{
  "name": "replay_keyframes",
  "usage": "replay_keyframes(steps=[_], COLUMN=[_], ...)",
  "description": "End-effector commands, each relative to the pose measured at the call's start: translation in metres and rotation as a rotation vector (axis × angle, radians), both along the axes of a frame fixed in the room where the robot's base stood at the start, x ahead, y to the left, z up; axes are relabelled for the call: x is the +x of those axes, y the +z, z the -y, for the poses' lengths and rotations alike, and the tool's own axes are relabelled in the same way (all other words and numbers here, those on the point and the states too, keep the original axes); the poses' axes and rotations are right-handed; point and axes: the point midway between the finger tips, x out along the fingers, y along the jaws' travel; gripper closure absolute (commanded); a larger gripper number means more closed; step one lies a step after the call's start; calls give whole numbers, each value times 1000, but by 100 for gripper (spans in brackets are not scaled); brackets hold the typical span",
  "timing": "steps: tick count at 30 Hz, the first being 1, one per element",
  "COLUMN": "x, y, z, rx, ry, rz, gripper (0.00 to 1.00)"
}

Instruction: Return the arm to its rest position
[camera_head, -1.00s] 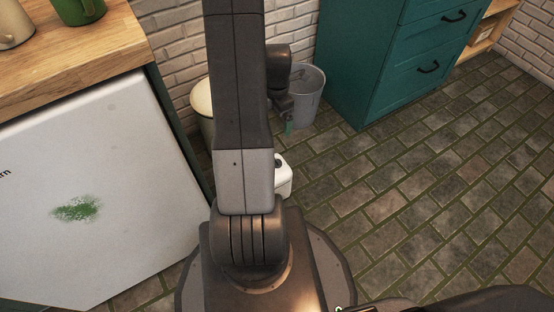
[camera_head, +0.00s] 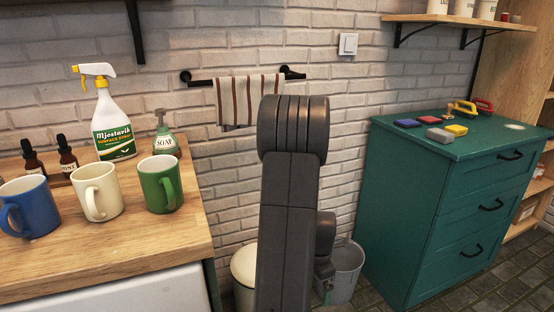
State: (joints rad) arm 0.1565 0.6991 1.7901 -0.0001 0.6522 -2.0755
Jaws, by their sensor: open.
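My arm stands upright in the middle of the head view, with its rounded dark joint at the top and a long dark link running down to the bottom edge. My gripper (camera_head: 327,288) shows in part just right of that link, low and pointing down in front of a grey bucket. It is open, and I see nothing held in it. The arm link hides part of it, and its fingers are small in the picture.
A wooden counter (camera_head: 130,238) with mugs, a spray bottle (camera_head: 113,128) and a soap bottle (camera_head: 164,140) is on the left. A teal cabinet (camera_head: 425,215) stands on the right. The grey bucket (camera_head: 348,268) and a cream bin (camera_head: 243,275) stand between them. A striped towel (camera_head: 240,100) hangs behind.

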Motion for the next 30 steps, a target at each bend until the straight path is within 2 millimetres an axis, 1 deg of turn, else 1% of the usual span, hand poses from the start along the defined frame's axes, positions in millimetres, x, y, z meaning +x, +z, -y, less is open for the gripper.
replay_keyframes(steps=[5, 11, 29, 30], x=[0, 0, 0, 0], y=[-7, -26, -106, -95], z=[0, 0, 0, 0], rx=[0, 1, 1, -1], ry=[0, 0, 0, 0], rz=[-1, -1, -1, 1], gripper=[0, 0, 0, 0])
